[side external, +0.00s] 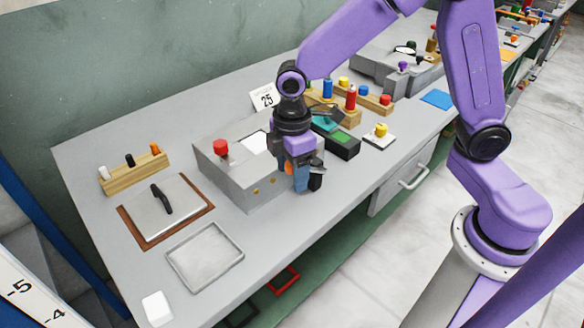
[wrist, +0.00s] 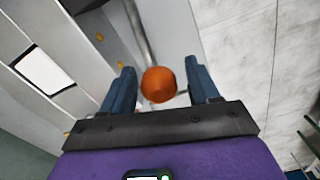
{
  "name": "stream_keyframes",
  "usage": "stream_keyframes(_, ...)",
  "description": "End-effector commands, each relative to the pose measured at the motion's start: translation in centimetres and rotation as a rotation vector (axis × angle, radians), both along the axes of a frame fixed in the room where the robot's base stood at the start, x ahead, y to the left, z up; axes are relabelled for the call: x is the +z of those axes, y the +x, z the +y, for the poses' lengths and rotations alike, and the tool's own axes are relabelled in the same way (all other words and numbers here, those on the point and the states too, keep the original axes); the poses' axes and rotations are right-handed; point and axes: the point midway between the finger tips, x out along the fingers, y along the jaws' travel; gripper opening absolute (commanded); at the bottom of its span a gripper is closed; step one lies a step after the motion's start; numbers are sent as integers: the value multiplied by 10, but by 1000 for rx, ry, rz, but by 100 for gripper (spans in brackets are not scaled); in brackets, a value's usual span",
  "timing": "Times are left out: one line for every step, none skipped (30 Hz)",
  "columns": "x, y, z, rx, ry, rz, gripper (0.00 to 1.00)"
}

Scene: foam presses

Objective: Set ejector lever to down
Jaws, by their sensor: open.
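The ejector lever appears to be the grey rod with an orange ball knob (wrist: 159,84) in the wrist view. The knob lies between the two blue fingers of my gripper (wrist: 160,68), with a visible gap on each side. In the side view, my gripper (side external: 306,180) is at the front right of a grey press box (side external: 228,178), and a bit of the orange knob (side external: 289,168) shows beside the fingers. My gripper is open. The lever's rod and pivot are hidden by my gripper in the side view.
A red button (side external: 221,148) sits on the box. A hot-plate-like lid (side external: 165,212), an empty tray (side external: 205,256) and a peg rack (side external: 134,173) are to the left. The bench's front edge is near.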

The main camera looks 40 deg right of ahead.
Motion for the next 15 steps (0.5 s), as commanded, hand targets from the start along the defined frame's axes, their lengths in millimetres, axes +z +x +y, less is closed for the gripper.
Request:
stream_keyframes(0,0,0,0,0,0,61)
stream_keyframes(0,0,0,0,0,0,61)
stream_keyframes(0,0,0,0,0,0,61)
stream_keyframes(0,0,0,0,0,0,61)
stream_keyframes(0,0,0,0,0,0,61)
stream_keyframes(0,0,0,0,0,0,48)
stream_keyframes(0,0,0,0,0,0,38)
stream_keyframes(0,0,0,0,0,0,28)
stream_keyframes(0,0,0,0,0,0,15)
stream_keyframes(0,0,0,0,0,0,5)
stream_keyframes(0,0,0,0,0,0,0)
stream_keyframes(0,0,0,0,0,0,0)
stream_keyframes(0,0,0,0,0,0,0)
stream_keyframes(0,0,0,0,0,0,0)
stream_keyframes(0,0,1,1,-2,1,0)
